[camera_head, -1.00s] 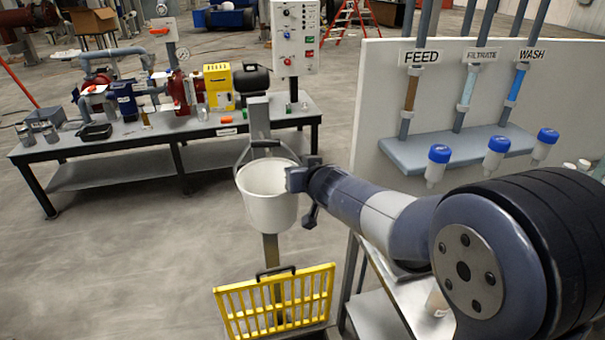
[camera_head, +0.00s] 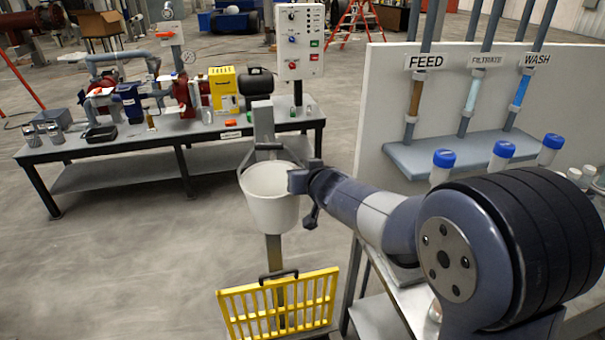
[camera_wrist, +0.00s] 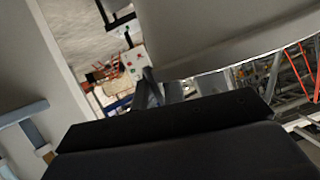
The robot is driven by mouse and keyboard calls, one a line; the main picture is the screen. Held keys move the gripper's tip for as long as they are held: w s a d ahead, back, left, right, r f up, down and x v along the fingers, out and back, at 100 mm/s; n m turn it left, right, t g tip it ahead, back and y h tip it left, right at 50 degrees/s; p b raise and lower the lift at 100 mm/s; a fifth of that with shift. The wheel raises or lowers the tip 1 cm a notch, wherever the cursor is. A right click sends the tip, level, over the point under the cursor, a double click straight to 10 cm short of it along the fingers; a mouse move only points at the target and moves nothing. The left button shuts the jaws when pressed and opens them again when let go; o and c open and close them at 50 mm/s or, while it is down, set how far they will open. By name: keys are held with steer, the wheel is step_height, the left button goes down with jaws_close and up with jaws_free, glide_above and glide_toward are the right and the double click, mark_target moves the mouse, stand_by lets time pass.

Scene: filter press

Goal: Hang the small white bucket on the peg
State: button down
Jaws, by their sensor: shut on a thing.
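The small white bucket (camera_head: 270,208) hangs upright in front of a grey post (camera_head: 263,122). Its handle (camera_head: 246,164) is raised, with the dark top of the handle crossing in front of the post. No peg can be made out clearly; whether the handle touches one cannot be told. My gripper (camera_head: 299,181) is at the right side of the bucket's rim and is shut on the bucket. In the wrist view, the pale bucket (camera_wrist: 235,35) fills the upper right above my dark gripper; the fingertips are not clear there.
A yellow grate-like frame (camera_head: 280,307) stands below the bucket. A grey bench (camera_head: 100,150) with pumps is behind on the left. A white panel (camera_head: 375,130) with FEED, FILTRATE and WASH tubes stands on the right, with blue-capped bottles (camera_head: 443,160) in front. Floor to the left is clear.

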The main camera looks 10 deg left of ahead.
steer(key=c, duration=1.4)
jaws_free()
steer(key=shift+s+d, duration=0.1)
steer(key=p+v, duration=0.2)
steer(key=v, duration=0.8)
steer(key=shift+s+d+r, duration=0.15)
steer(key=shift+s, duration=0.1)
steer(key=shift+w, duration=0.15)
